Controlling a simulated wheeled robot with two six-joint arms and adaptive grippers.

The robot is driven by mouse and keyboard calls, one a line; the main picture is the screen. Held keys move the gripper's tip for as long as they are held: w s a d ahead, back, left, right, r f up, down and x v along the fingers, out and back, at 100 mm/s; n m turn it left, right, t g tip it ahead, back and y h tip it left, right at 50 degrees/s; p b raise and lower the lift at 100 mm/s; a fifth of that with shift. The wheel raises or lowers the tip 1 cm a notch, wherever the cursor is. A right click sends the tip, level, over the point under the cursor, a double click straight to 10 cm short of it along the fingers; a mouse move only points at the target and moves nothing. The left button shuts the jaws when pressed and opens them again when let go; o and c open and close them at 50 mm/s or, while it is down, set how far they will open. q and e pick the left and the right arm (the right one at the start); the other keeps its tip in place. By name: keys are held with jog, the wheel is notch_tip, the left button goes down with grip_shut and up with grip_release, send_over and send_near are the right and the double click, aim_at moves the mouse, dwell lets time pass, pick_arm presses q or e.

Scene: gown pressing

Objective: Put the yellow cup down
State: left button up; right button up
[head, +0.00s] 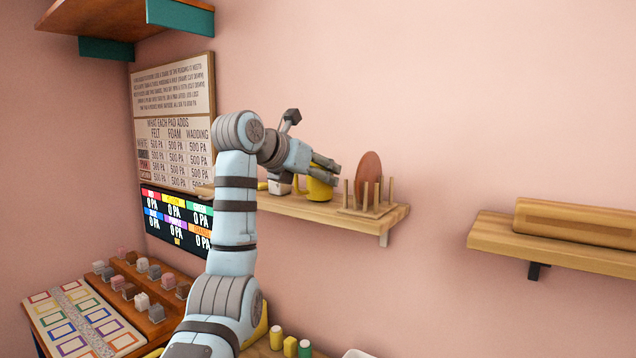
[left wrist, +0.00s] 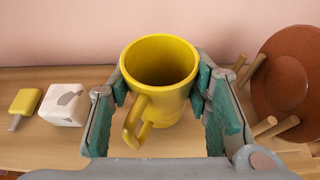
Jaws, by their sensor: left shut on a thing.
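The yellow cup (head: 318,188) is upright at the wooden wall shelf (head: 290,207), left of a peg rack. In the left wrist view the yellow cup (left wrist: 160,75) shows its open, empty top and its handle toward the camera. My left gripper (head: 325,168) is shut on the cup, with a teal-padded finger on each side of it (left wrist: 160,88). The cup's base looks at or very near the shelf surface; I cannot tell whether it touches. My right gripper is not in view.
A peg rack (head: 372,211) with a brown plate (head: 368,176) stands close right of the cup. A white-grey block (left wrist: 64,104) and a yellow paddle-like item (left wrist: 25,102) lie to the left. Another shelf (head: 550,243) holds a wooden block. Small jars (head: 290,346) stand below.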

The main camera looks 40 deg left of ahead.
pick_arm(q)
jog(key=shift+s+r, duration=0.15)
jog(key=shift+s, duration=0.25)
jog(key=shift+w+f, duration=0.15)
jog(key=shift+f, duration=0.1)
jog(key=o, duration=0.8)
jog(key=shift+w+d, duration=0.1)
jog(key=o, duration=0.4)
jog(key=shift+o, duration=0.2)
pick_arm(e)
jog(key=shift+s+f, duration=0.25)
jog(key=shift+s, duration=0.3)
